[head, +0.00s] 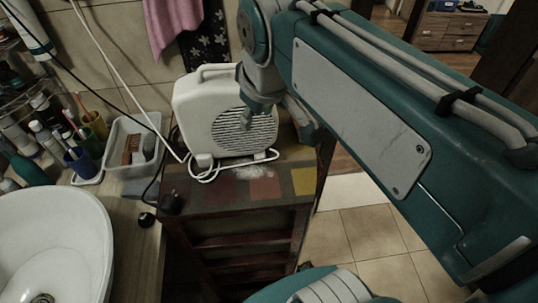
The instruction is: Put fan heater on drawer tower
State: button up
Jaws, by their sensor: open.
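The white fan heater (207,117) stands upright on top of the wooden drawer tower (215,196), towards its back. It has a handle on top, a round grille in front and a white cord lying at its foot. The drawer tower has red and yellow patches on its top and drawers below. My gripper (247,122) is in front of the heater's grille and hides part of it. It is open, and nothing shows between its fingers. I cannot tell whether it touches the heater.
A white basin (52,240) stands on the counter at the left. A white tray (113,150), cups with brushes and several bottles stand behind it. Cables hang across the left. Tiled floor (370,232) is free at the right.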

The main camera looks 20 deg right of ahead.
jog(key=shift+o, duration=0.5)
jog(key=s+f+m+t, duration=0.1)
jog(key=s+f+m, duration=0.3)
jog(key=f, duration=0.4)
jog(key=shift+s+d+f, duration=0.15)
jog(key=shift+s+f, duration=0.05)
jog(key=shift+s, duration=0.7)
notch_tip(320, 180, up, 20)
jog(key=n+g, duration=0.6)
jog(key=n, duration=0.8)
send_over(216, 67)
jog(key=w, duration=0.1)
jog(key=shift+n, duration=0.3)
jog(key=shift+d+f, duration=0.2)
jog(key=shift+f, duration=1.1)
jog(key=shift+d+f, duration=0.15)
jog(key=shift+f, duration=1.15)
jog(key=shift+s+a+f, duration=0.1)
jog(key=shift+a+f, duration=0.05)
jog(key=shift+f, duration=1.2)
jog(key=shift+s+a+f, duration=0.1)
jog(key=shift+f, duration=1.2)
grip_shut()
